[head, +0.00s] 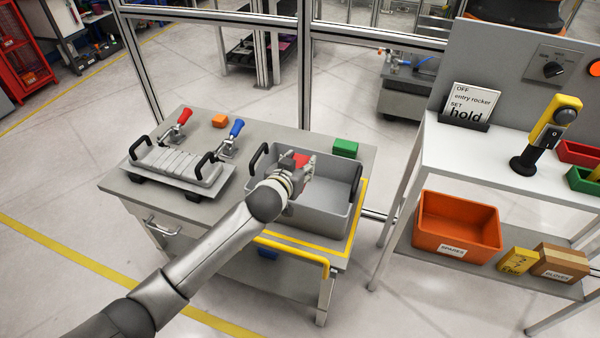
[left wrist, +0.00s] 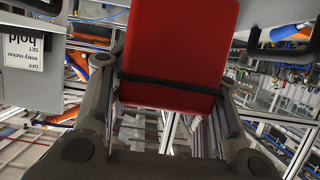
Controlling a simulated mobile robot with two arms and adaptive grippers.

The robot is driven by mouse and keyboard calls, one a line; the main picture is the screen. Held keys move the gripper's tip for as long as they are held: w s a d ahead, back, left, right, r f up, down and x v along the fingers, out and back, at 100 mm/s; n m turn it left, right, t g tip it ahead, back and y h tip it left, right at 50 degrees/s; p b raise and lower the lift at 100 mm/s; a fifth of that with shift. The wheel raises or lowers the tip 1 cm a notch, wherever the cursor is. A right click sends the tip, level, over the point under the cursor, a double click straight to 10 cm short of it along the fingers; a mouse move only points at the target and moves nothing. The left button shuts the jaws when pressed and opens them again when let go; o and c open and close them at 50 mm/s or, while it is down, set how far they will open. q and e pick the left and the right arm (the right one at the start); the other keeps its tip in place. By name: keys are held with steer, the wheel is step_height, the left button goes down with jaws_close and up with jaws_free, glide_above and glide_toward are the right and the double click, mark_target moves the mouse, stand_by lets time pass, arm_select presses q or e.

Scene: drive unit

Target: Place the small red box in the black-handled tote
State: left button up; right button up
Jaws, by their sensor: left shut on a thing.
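The black-handled tote (head: 325,222) is a grey open bin on the grey workbench, with one black handle at its left end and one at its right end. My left gripper (head: 299,168) is over the tote's opening, toward its back left. It is shut on the small red box (head: 303,159), which is partly hidden by the fingers. In the left wrist view the red box (left wrist: 180,45) fills the space between the two fingers (left wrist: 170,82). I cannot tell how high the box is above the tote's floor. My right gripper is not in view.
A fixture (head: 180,166) with red- and blue-handled clamps stands left of the tote. An orange block (head: 219,121) and a green box (head: 345,148) lie behind. A yellow rail (head: 295,256) runs along the bench's front right. A shelf with an orange bin (head: 455,225) stands right.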

arm_select(q)
step_height(320, 180, down, 3)
steer(key=shift+w+d+f+p, duration=0.1)
steer(key=shift+d+f+p, duration=0.05)
steer(key=shift+p, duration=0.2)
steer(key=shift+f, duration=0.1)
steer(key=shift+f+b, duration=0.5)
steer(key=o, duration=1.2)
steer(key=shift+r, duration=0.1)
